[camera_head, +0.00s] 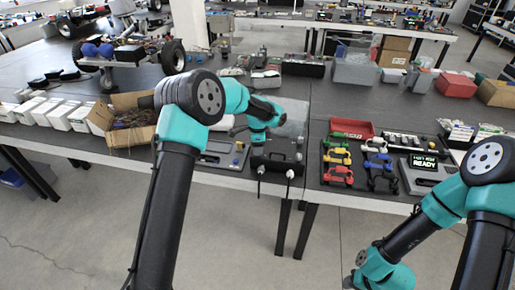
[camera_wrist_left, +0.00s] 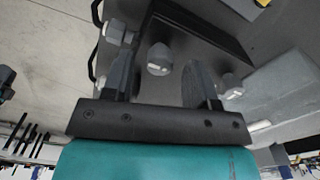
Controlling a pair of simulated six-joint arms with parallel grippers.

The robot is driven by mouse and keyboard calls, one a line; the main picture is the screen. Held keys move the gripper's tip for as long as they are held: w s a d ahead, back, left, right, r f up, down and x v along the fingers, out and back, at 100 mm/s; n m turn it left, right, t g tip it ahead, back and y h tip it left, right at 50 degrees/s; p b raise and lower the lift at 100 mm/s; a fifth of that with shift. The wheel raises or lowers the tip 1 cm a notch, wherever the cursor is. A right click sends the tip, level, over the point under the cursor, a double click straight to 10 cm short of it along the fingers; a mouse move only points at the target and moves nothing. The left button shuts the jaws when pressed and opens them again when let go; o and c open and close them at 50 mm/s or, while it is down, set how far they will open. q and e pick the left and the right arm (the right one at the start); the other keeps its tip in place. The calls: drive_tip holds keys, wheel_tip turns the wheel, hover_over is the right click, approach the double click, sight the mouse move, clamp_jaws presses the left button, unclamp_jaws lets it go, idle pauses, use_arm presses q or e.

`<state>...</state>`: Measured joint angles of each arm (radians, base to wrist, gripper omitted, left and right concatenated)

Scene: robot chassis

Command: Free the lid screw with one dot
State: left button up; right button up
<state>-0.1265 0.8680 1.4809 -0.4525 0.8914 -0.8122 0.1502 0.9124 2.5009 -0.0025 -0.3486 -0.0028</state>
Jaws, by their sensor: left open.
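Another screw (camera_wrist_left: 114,31) is at upper left and one (camera_wrist_left: 230,86) at right, beyond the right finger. No dot marks can be read. My right gripper is not in view.
A dark bar (camera_wrist_left: 200,32) stands close beyond the screws. An open cardboard box (camera_head: 127,122) stands at left.

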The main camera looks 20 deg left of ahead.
use_arm(q)
drive_tip(key=shift+f, duration=0.5)
drive_tip(key=c, duration=0.9)
